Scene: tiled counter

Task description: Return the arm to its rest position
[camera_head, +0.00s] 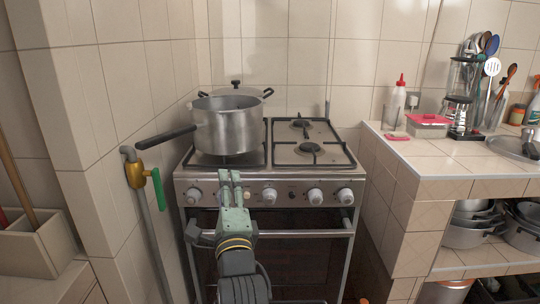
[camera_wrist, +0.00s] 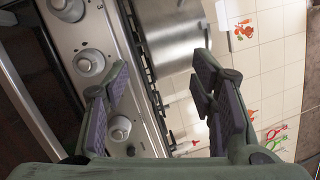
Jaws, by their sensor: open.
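My gripper (camera_head: 231,184) is in front of the stove (camera_head: 263,177), near the front edge of its top and just below the silver pot (camera_head: 229,127). In the wrist view my gripper (camera_wrist: 157,88) has its two padded fingers wide apart with nothing between them. The stove's front panel and knobs (camera_wrist: 90,66) lie to the left of the fingers there. The side of the pot (camera_wrist: 172,32) shows beyond them. My arm hides part of the oven front.
The pot's long black handle (camera_head: 166,138) sticks out left past the stove. A second lidded pot (camera_head: 236,88) stands behind. A tiled counter (camera_head: 458,157) with utensils borders the stove at right.

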